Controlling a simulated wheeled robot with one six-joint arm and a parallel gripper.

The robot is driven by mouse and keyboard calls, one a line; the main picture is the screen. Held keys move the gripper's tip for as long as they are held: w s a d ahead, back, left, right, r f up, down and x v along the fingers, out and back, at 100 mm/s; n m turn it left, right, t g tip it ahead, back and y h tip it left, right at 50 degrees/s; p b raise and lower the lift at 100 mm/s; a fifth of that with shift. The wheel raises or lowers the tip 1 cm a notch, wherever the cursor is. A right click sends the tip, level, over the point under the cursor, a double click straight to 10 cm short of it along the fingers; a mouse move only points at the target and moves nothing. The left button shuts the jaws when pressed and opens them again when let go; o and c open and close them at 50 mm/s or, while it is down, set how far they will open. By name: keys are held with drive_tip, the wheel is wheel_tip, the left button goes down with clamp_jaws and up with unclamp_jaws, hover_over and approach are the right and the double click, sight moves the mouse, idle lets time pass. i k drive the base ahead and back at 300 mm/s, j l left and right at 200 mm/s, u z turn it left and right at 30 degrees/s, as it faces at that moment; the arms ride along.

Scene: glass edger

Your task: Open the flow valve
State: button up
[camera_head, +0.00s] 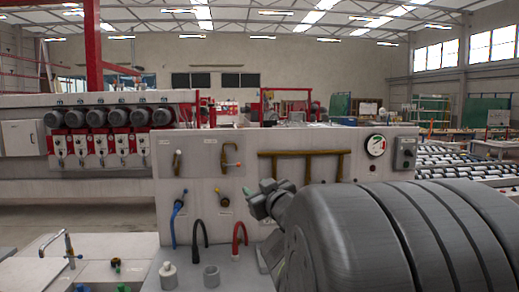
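The machine's light grey front panel (300,200) carries small valve fittings. A brass pipe fitting with an orange lever (228,164) sits at the panel's upper left middle. A smaller brass fitting (177,161) is to its left. The labels are too small to read, so I cannot tell which fitting is the flow valve. My grey arm fills the lower right, and its end with my gripper (256,199) is in front of the panel, right of and below the orange lever. It appears apart from both fittings. Its fingers are too small and dark to judge.
Blue (174,226), black (199,232) and red (240,236) hoses curve below the fittings. A brown pipe rack (300,154), a round gauge (376,146) and a control box (404,153) are at the right. A sink tap (69,243) stands lower left.

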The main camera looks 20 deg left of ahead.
sight(178, 151)
drive_tip(key=i+j+z, duration=0.1)
drive_tip(key=j+z, duration=0.2)
drive_tip(key=j, duration=0.7)
drive_tip(key=j+z, duration=0.25)
drive_tip(key=j, duration=0.75)
drive_tip(key=k+j+z, duration=0.1)
drive_tip(key=j+z, duration=0.2)
drive_tip(key=j, duration=1.2)
